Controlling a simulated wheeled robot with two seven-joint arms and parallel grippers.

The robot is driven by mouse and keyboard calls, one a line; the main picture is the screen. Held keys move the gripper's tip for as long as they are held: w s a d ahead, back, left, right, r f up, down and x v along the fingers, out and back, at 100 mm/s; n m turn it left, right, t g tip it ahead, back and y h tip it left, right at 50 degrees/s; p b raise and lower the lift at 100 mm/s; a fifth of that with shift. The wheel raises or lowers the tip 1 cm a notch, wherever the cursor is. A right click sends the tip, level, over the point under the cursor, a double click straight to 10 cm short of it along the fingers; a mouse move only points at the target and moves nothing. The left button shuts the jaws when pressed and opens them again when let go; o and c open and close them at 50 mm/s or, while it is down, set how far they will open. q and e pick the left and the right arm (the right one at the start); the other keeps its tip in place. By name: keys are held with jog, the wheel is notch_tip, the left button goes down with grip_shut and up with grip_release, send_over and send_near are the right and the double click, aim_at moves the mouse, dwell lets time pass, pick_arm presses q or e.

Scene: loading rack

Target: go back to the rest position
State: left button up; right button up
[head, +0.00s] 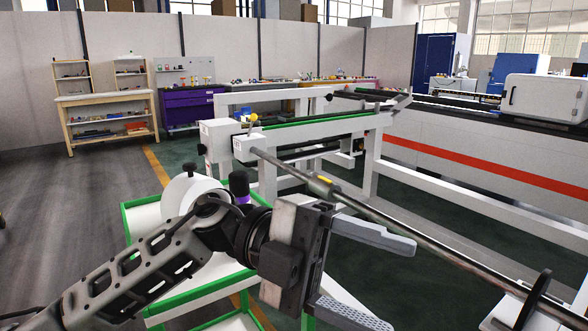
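My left gripper (398,285) is at the lower middle of the head view, its arm coming in from the lower left. Its two grey fingers point right and are spread wide apart, with nothing between them. The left arm is stretched out in front of a green-framed cart (127,225). A long dark rod (400,222) runs diagonally behind the upper finger; I cannot tell whether they touch. My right gripper is not in view.
The cart carries a white round object (185,190) and a dark bottle-like object (239,184), partly hidden by my arm. A white loading rack (375,165) stands ahead. A wooden shelf bench (105,99) and purple cabinet (190,108) line the back. Floor at left is clear.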

pick_arm(q)
jog(key=w+a+f+n+t+y, duration=0.1)
jog(key=w+a+f+n+t, duration=0.45)
jog(key=n+t, duration=0.9)
jog(key=w+a+f+n+t, duration=0.45)
jog(key=f+n+t, duration=0.25)
jog(key=n+t, duration=0.75)
jog(key=s+a+f+n+g+y, duration=0.2)
jog(key=s+a+f+g+y, duration=0.1)
jog(key=f, duration=0.5)
jog(key=s+a+f+n+g+y, duration=0.3)
jog(key=s+f, duration=0.3)
jog(key=f, duration=0.2)
jog(key=s+a+f+n+g+y, duration=0.3)
jog(key=s+a+f+y, duration=0.1)
jog(key=f, duration=0.4)
jog(key=shift+s+a+f+y, duration=0.2)
jog(key=shift+a+f+y, duration=0.1)
jog(key=shift+a+f, duration=0.1)
